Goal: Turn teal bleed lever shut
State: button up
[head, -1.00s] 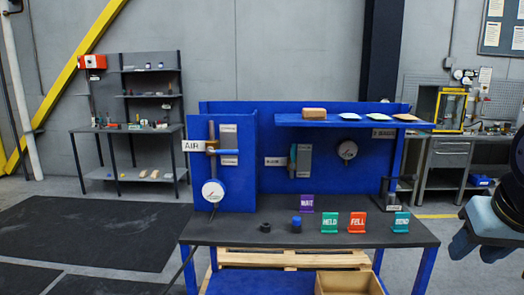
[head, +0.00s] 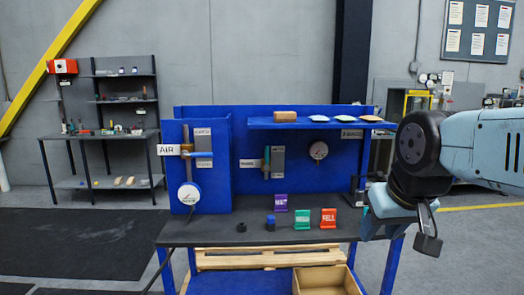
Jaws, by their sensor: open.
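The teal lever (head: 266,161) is small and stands roughly upright in front of a grey plate (head: 278,162) on the blue back panel (head: 215,120), above the bench. My gripper (head: 402,228) is at the right of the head view, near the bench's right end. It is open, looks empty, and is well apart from the lever. Whether the lever's far end touches the plate cannot be told.
A blue lever and gauge marked AIR (head: 190,193) are on the left panel. A blue shelf (head: 300,124) with several items overhangs the lever's right side. Small stands, such as the red one (head: 328,218), and dark pegs are on the bench (head: 220,236).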

aim_at(266, 167)
jog(key=u, duration=0.05)
jog(key=i, duration=1)
jog(key=z, duration=0.1)
